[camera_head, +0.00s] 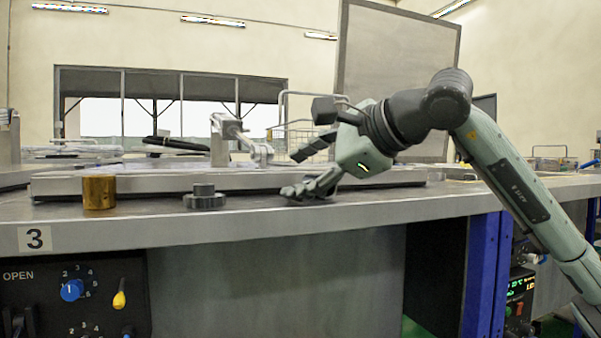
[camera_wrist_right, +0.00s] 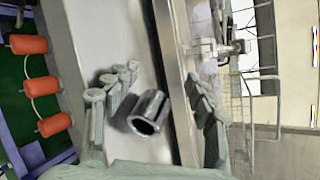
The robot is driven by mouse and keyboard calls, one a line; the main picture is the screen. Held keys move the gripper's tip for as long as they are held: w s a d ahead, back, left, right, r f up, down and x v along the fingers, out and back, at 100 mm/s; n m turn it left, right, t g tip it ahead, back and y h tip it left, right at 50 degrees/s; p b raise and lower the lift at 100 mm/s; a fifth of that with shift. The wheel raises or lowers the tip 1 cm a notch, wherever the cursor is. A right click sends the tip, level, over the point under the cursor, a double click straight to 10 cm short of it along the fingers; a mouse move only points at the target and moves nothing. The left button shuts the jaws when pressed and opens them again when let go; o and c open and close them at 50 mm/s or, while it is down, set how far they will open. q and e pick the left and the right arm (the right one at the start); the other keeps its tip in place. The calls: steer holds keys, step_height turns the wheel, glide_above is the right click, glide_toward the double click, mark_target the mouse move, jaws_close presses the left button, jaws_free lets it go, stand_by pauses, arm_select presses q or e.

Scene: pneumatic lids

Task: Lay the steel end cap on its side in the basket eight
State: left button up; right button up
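A shiny hollow steel cylinder with a dark open end, which looks like the steel end cap (camera_wrist_right: 148,113), shows between my right gripper's fingers in the right wrist view. It appears to lie on its side on the bench, with gaps to both fingers. I cannot make it out in the head view. My right gripper (camera_head: 295,174) is open, low over the bench's front strip, and also shows in the wrist view (camera_wrist_right: 160,77). A wire basket (camera_head: 284,108) stands behind the gripper, partly hidden; it shows in the wrist view (camera_wrist_right: 264,100). I see no number on it. My left gripper is out of view.
A brass cylinder (camera_head: 99,192) and a dark stepped disc (camera_head: 204,197) stand on the bench (camera_head: 245,224) left of the gripper. A raised metal plate (camera_head: 150,184) with a clamp-like fixture (camera_head: 225,128) lies behind them. A grey panel (camera_head: 392,75) rises behind my right arm.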

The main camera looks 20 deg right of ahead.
steer(key=shift+f, duration=0.1)
steer(key=v, duration=1.2)
